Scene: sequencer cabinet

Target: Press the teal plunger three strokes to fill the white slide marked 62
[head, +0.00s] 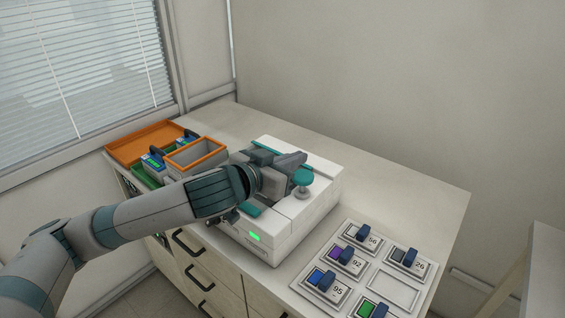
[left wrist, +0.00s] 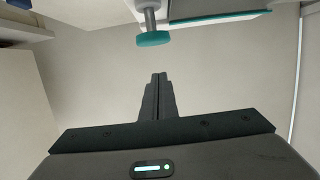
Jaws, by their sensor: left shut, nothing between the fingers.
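A teal plunger (head: 302,177) with a round cap stands on a pale stem at the right side of the white sequencer cabinet (head: 317,212). The plunger cap also shows at the top of the left wrist view (left wrist: 153,40). My left gripper (head: 299,158) is shut and empty, reaching over the cabinet just behind and above the plunger in the head view. In the left wrist view the closed fingers (left wrist: 159,76) appear apart from the cap. I can read no slide marked 62. My right gripper is out of view.
A white rack (head: 357,295) at front right holds several slides, with readable marks 56, 92, 95 and 26, and one empty place. At back left are an orange tray (head: 120,145) and an orange-rimmed bin (head: 217,146).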

